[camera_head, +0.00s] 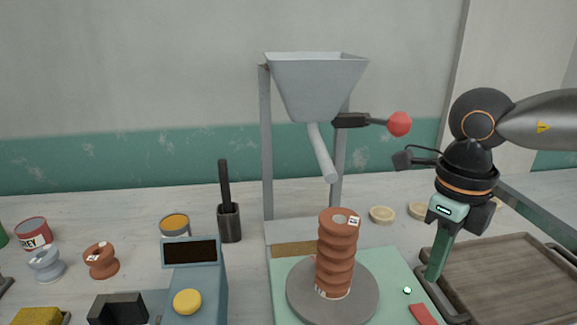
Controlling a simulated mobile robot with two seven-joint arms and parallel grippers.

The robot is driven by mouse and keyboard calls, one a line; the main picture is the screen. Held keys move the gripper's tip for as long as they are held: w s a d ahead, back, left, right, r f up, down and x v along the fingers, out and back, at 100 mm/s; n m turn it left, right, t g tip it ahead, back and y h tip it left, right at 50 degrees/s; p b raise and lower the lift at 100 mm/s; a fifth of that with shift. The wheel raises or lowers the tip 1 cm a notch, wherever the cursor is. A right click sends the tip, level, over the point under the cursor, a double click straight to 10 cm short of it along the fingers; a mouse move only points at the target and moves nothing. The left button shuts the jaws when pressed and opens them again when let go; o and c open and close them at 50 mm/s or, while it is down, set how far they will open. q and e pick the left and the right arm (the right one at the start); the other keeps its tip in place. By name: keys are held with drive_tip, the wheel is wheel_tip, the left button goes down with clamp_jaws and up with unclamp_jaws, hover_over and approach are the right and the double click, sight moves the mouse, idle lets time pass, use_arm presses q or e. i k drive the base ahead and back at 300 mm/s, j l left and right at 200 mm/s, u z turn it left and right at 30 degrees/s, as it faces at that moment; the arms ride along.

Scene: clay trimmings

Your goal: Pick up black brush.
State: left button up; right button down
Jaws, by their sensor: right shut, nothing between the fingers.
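A black brush (224,182) stands upright at the back, left of the hopper stand. Its dark handle rises from a dark grey holder (230,224), and its lower end is hidden inside. My right gripper (432,276) is at the right, pointing down, shut and empty. It is far to the right of the brush, by the left edge of a brown tray. My left gripper is not in view.
A grey hopper (315,85) with a red-knobbed lever (399,124) stands mid-table. Before it, a ribbed clay column (336,255) sits on a round grey disc (300,302). A blue-grey box (208,285) stands before the holder. The brown tray (500,283) lies right.

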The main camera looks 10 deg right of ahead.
sight(222, 164)
drive_tip(key=k, duration=1)
